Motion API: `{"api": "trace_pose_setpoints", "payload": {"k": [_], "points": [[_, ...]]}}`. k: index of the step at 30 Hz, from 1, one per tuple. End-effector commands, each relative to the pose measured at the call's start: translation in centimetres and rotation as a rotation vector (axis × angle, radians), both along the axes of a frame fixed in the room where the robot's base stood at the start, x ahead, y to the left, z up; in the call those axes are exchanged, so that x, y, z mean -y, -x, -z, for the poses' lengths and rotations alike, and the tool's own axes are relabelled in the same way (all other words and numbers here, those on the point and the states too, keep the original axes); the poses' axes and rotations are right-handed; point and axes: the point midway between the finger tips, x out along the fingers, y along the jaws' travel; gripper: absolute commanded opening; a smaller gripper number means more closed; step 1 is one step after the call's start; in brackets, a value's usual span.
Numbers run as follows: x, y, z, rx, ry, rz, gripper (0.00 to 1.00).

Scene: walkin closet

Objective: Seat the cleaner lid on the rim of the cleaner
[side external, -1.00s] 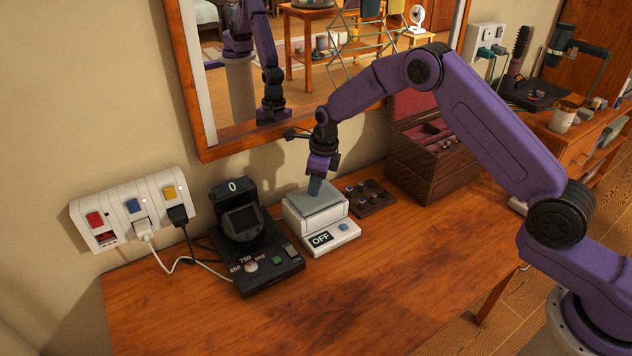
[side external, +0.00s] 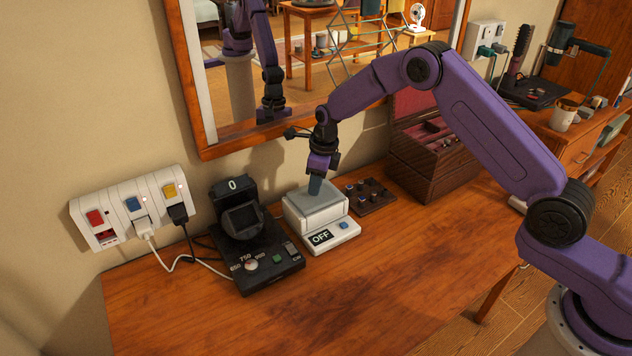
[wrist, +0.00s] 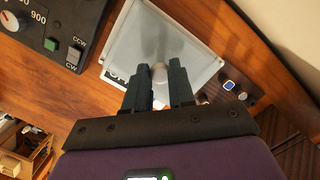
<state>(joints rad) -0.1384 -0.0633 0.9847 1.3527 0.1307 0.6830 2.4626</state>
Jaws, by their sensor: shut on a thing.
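The cleaner (side external: 318,223) is a white box with a display reading OFF and a blue button, standing on the wooden table. The cleaner lid (side external: 333,197) is a grey translucent rectangular plate over the cleaner's top. In the wrist view the lid (wrist: 165,42) shows as a pale square panel with a small round knob between my fingers. My gripper (side external: 315,188) points down above the middle of the lid and is shut on its knob. The lid looks roughly level and at the rim; whether it touches all around cannot be told, since the rim is mostly hidden.
A black device with a dial (side external: 262,263) stands close left of the cleaner. A dark tray with small items (side external: 370,197) lies close right. A wooden jewellery box (side external: 436,170) is farther right. A power strip (side external: 130,208) and mirror are on the wall. The front table is clear.

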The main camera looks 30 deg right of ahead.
Motion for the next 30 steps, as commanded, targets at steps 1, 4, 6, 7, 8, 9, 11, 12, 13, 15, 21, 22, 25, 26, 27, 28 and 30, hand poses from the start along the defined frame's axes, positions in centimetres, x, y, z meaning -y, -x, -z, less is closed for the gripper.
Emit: {"api": "trace_pose_setpoints", "payload": {"k": [1, 4, 6, 7, 8, 9, 11, 12, 13, 15, 21, 22, 25, 26, 27, 28, 30], "points": [[0.0, 0.0, 0.0, 0.0, 0.0, 0.0, 0.0], [0.0, 0.0, 0.1, 0.0, 0.0, 0.0, 0.0], [0.0, 0.0, 0.2, 0.0, 0.0, 0.0, 0.0], [0.0, 0.0, 0.3, 0.0, 0.0, 0.0, 0.0], [0.0, 0.0, 0.3, 0.0, 0.0, 0.0, 0.27], [0.0, 0.0, 0.3, 0.0, 0.0, 0.0, 0.4], [0.0, 0.0, 0.3, 0.0, 0.0, 0.0, 0.54], [0.0, 0.0, 0.3, 0.0, 0.0, 0.0, 0.54], [0.0, 0.0, 0.3, 0.0, 0.0, 0.0, 0.54], [0.0, 0.0, 0.2, 0.0, 0.0, 0.0, 0.54], [0.0, 0.0, 0.0, 0.001, 0.0, 0.0, 0.54], [0.0, 0.0, -0.3, 0.002, -0.001, 0.0, 0.54], [0.2, 0.1, -1.3, 0.002, -0.001, 0.0, 0.54], [0.2, 0.1, -1.8, 0.003, 0.0, 0.0, 0.54], [0.3, 0.2, -2.5, 0.004, -0.001, 0.0, 0.54], [0.3, 0.3, -3.1, 0.005, -0.001, 0.0, 0.54], [0.5, 0.4, -4.6, 0.006, -0.001, 0.0, 0.54]]}}
